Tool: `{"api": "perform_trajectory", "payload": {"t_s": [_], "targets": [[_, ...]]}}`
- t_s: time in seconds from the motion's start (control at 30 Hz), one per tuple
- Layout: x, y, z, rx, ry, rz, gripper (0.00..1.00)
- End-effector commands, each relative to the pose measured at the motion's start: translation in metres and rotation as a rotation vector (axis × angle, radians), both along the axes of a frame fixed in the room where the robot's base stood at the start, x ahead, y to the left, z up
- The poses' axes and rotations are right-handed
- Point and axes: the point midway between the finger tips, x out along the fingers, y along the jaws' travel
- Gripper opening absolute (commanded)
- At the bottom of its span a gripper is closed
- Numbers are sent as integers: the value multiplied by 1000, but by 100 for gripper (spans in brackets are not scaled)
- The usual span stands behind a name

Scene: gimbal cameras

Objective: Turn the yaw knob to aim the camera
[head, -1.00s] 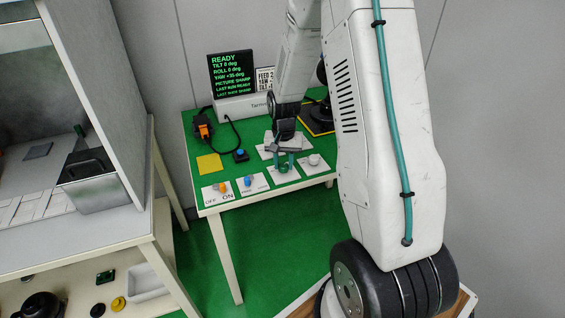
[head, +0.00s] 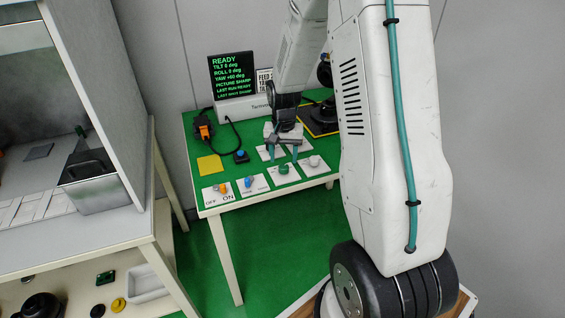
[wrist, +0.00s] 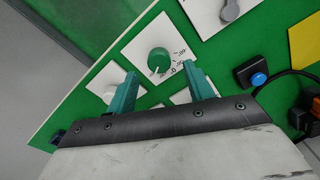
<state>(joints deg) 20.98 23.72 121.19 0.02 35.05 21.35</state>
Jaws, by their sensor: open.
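A green round knob (head: 283,169) sits on a white plate near the front edge of the green table. In the wrist view the green knob (wrist: 159,60) has a white pointer line towards the bottom, with a printed scale on its right. My gripper (head: 284,155) is open and empty, its teal fingertips just above and behind the knob. In the wrist view the fingers (wrist: 160,73) stand apart, either side of the knob's lower edge, and do not appear to touch it. The display (head: 233,77) reads READY, tilt 0, roll 0 and yaw about +60 deg.
A pale knob (head: 314,160) is on the plate to the right. A blue knob (head: 248,182) and an orange switch (head: 221,188) marked OFF/ON are to the left. A blue button (head: 240,154) and yellow note (head: 209,166) lie behind. Plates lie under my gripper.

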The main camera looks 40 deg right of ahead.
Motion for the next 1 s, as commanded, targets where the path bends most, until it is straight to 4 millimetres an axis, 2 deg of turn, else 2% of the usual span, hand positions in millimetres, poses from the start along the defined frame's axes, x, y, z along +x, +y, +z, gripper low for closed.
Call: {"api": "perform_trajectory", "payload": {"t_s": [0.1,0.3,0.9,1.0], "targets": [[1,1,22,-1,-4,1,52],[1,1,42,0,0,1,52],[1,1,44,1,1,5,52],[-7,4,43,15,35,41,52]]}}
